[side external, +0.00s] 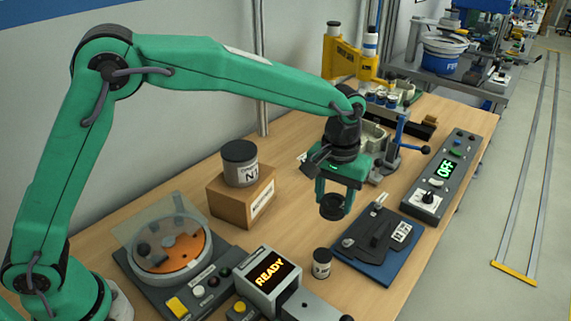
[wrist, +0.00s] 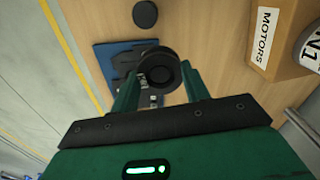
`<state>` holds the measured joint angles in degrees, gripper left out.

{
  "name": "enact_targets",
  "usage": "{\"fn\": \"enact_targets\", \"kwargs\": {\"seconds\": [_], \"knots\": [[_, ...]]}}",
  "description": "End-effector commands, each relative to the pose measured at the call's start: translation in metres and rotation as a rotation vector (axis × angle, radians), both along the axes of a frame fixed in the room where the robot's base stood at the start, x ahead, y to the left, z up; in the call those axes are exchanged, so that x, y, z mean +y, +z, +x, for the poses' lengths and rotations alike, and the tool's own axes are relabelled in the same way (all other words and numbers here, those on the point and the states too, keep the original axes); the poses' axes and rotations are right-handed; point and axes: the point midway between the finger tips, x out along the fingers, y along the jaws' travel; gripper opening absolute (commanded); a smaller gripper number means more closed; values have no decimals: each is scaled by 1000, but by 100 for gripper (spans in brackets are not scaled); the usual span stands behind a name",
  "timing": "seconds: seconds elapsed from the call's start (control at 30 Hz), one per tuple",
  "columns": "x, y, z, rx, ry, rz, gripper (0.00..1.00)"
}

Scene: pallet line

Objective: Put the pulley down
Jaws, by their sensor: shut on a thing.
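The pulley is a dark round piece (side external: 332,206) held between the green fingers of my gripper (side external: 334,199), above the wooden table. In the wrist view the pulley (wrist: 160,72) sits between the two fingertips of my gripper (wrist: 160,80), with a round recess in its face. My gripper is shut on it. In the side view there is a visible gap between the pulley and the table top below it. A blue plate (side external: 361,262) with dark parts and a white label lies to the lower right of the pulley.
A small dark can (side external: 321,263) stands near the READY display box (side external: 268,279). A cardboard box (side external: 240,196) bears a grey can (side external: 240,163). A turntable device (side external: 170,245) is at left. Bare table lies below the pulley.

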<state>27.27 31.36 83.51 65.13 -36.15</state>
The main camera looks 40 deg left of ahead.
Motion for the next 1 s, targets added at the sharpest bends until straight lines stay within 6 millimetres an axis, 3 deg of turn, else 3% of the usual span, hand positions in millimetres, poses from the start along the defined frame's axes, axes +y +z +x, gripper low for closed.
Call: {"fn": "enact_targets", "kwargs": {"seconds": [0.2, 0.47, 0.8, 1.0], "knots": [[3, 33, 3, -3, 9, -2, 20], [51, 31, 36, -1, 137, 0, 20], [160, 31, 86, -1, 397, 0, 20], [221, 31, 102, 0, 530, 0, 20]]}}
